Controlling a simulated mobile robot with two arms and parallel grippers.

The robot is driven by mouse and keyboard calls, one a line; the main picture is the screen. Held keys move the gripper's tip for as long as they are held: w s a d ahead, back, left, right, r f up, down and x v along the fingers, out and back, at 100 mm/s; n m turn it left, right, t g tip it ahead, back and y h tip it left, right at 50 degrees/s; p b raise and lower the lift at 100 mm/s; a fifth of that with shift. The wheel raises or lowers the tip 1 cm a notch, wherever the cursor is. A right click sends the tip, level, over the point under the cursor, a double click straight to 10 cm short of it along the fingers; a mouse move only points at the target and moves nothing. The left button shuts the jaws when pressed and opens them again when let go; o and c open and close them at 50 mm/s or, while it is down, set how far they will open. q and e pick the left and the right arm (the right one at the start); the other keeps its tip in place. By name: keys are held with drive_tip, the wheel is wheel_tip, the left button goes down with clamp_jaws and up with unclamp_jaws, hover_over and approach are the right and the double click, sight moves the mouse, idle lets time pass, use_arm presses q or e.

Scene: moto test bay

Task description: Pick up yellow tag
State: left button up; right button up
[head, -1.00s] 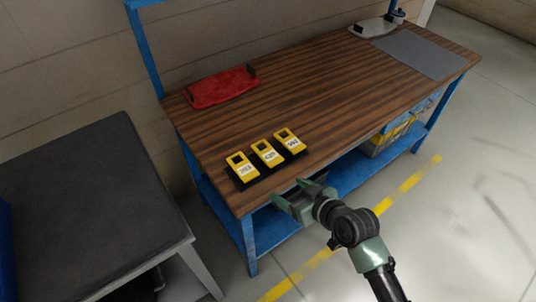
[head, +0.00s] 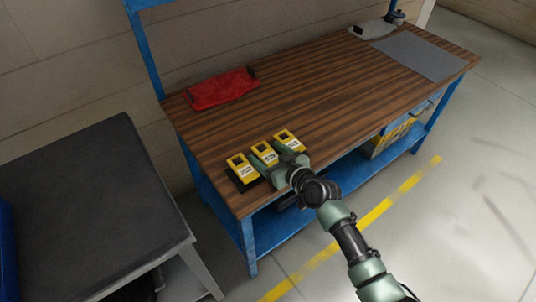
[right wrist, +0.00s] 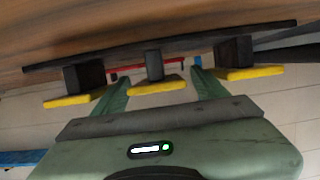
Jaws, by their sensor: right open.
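Three yellow tags with white number labels stand in a row on a black holder at the near left of the wooden bench: a left tag (head: 242,168), a middle tag (head: 264,153) and a right tag (head: 287,140). My right gripper (head: 277,164) is open at the front of the holder, by the middle tag. In the right wrist view, its two fingers lie either side of the middle tag (right wrist: 157,86), with gaps visible. The other two tags (right wrist: 74,99) (right wrist: 248,73) are outside the fingers. My left gripper is not in view.
A red tray (head: 221,88) lies at the back left of the bench (head: 330,95). A grey mat (head: 420,53) covers its right end. A dark-topped table (head: 85,205) stands at the left. The middle of the bench is clear.

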drive_tip(key=shift+w+a+f, duration=0.1)
drive_tip(key=shift+w+a, duration=0.05)
drive_tip(key=c, duration=1.4)
